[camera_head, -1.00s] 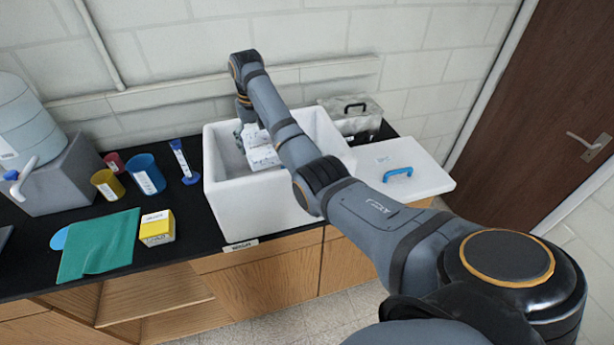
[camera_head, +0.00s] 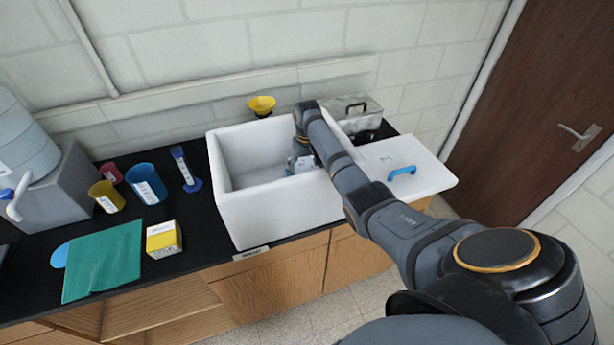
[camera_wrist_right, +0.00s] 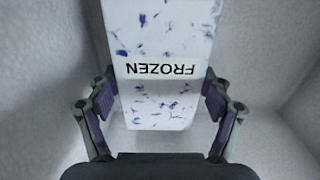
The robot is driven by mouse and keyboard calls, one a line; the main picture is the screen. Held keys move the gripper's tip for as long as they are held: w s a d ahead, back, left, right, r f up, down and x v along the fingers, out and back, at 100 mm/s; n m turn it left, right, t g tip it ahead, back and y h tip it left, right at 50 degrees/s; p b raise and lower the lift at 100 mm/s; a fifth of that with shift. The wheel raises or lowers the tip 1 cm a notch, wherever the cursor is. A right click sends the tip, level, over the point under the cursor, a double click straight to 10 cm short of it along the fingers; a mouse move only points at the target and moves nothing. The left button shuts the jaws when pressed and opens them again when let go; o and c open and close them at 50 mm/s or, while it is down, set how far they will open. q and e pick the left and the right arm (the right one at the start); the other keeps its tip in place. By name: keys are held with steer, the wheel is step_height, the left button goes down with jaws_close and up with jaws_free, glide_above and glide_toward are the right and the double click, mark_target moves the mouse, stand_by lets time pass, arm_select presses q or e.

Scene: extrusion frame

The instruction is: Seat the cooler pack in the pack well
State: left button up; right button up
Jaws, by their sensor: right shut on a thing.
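The cooler pack (camera_wrist_right: 165,60) is white with blue specks and reads FROZEN. In the right wrist view my right gripper (camera_wrist_right: 158,95) is shut on it, one finger on each side. In the head view the pack (camera_head: 291,168) shows as a small patch inside the white foam box (camera_head: 278,215), at its right side. My right arm hides most of the pack and the fingers there. I cannot make out the pack well or whether the pack touches the floor or walls. My left gripper is not in view.
A white lid (camera_head: 428,172) with a blue handle lies right of the box. A blue cup (camera_head: 146,180), yellow carton (camera_head: 163,240) and green cloth (camera_head: 103,262) are left. The box's left interior looks empty.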

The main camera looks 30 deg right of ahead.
step_height(320, 180, down, 3)
steer(key=shift+s+a+f+p, duration=0.1)
steer(key=shift+p, duration=0.35)
steer(key=shift+f, duration=0.15)
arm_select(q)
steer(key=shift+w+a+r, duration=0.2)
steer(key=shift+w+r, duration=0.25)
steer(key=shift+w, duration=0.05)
arm_select(e)
steer(key=o, duration=1.6)
steer(key=shift+c, duration=0.2)
arm_select(q)
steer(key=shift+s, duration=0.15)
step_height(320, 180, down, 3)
steer(key=b, duration=0.3)
arm_select(e)
step_height(320, 180, up, 12)
